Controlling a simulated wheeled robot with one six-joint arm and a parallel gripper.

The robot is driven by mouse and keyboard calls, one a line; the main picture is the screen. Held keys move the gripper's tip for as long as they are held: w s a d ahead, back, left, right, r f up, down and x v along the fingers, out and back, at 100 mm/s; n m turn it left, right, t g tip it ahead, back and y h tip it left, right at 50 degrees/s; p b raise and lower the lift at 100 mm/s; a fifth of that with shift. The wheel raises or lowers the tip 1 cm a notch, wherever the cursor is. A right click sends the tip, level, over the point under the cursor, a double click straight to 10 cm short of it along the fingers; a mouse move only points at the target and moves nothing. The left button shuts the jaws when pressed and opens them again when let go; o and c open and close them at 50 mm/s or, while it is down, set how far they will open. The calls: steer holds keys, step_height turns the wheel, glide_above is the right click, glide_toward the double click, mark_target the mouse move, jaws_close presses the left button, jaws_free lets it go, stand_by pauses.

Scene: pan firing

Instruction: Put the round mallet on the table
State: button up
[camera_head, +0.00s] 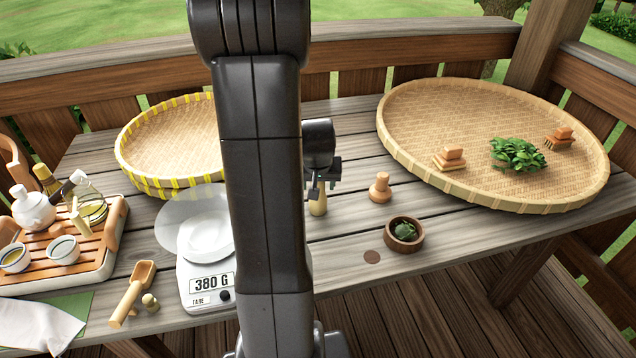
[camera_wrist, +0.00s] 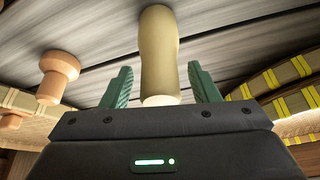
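A small wooden piece with a knob and a round base, which looks like the round mallet (camera_head: 380,188), stands upright on the table (camera_head: 340,258), right of my gripper. It also shows at the left of the wrist view (camera_wrist: 58,75). My gripper (camera_head: 322,178) is low over the table, partly hidden behind my arm. In the wrist view my gripper (camera_wrist: 161,86) is open around a beige cylinder (camera_wrist: 159,50), with a gap on each side. The same cylinder shows upright below my gripper in the head view (camera_head: 318,206).
A yellow-edged basket (camera_head: 130,165) lies left. A scale reading 380 G (camera_head: 208,285), a tea tray (camera_head: 112,235) and a wooden scoop (camera_head: 132,292) are at left. A small bowl (camera_head: 404,243) is near the front edge.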

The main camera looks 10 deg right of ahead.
steer(key=shift+r, duration=0.5)
steer(key=p+v, duration=0.1)
steer(key=v, duration=1)
steer(key=shift+s, duration=0.3)
